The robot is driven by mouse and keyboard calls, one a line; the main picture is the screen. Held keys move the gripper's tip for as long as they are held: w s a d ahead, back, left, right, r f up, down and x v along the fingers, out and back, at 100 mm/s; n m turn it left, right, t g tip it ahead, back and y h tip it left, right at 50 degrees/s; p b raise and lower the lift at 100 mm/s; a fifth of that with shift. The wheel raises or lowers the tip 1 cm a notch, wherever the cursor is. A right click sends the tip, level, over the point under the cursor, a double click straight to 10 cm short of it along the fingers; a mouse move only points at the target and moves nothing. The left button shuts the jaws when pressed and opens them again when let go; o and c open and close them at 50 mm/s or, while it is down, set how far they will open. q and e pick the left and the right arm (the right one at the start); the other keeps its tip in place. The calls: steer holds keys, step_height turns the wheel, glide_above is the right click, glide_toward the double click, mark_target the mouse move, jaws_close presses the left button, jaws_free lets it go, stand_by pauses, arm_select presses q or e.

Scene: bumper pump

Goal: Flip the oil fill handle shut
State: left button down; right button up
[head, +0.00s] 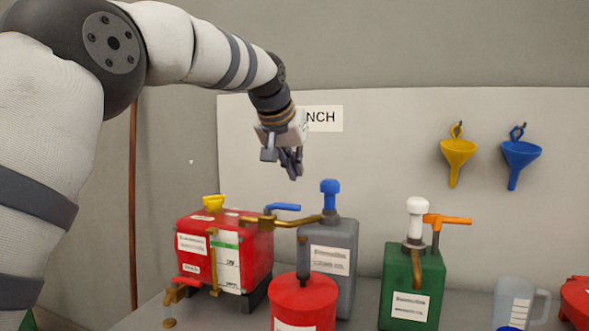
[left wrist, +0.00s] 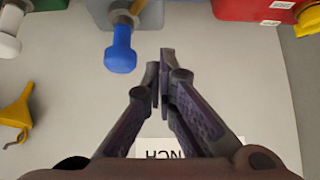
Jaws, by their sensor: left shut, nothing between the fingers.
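A red tank (head: 250,240) with labels stands on the bench at left centre. A brass pipe (head: 290,221) runs from its top to the right, with a blue lever handle (head: 283,207) lying roughly level above it. A red tap handle (head: 183,283) sits low at the tank's left front. No readable label shows which of these is the oil fill handle. My left gripper (head: 292,168) is shut and empty, in the air above and behind the blue lever. Its fingers close together in the left wrist view (left wrist: 161,72). My right gripper is not in view.
A clear jug (head: 518,303) is farther right. Yellow (head: 458,155) and blue (head: 520,155) funnels hang on the back board.

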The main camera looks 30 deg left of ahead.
mark_target(283, 209)
arm_select(q)
steer(key=b+x, duration=0.1)
steer(key=x, duration=0.6)
steer(key=shift+s+f, duration=0.15)
steer(key=shift+s, duration=0.05)
steer(key=s+p, duration=0.1)
steer(key=s, duration=0.1)
steer(key=s+d+p, duration=0.1)
steer(key=shift+s+f, duration=0.15)
steer(key=shift+s, duration=0.25)
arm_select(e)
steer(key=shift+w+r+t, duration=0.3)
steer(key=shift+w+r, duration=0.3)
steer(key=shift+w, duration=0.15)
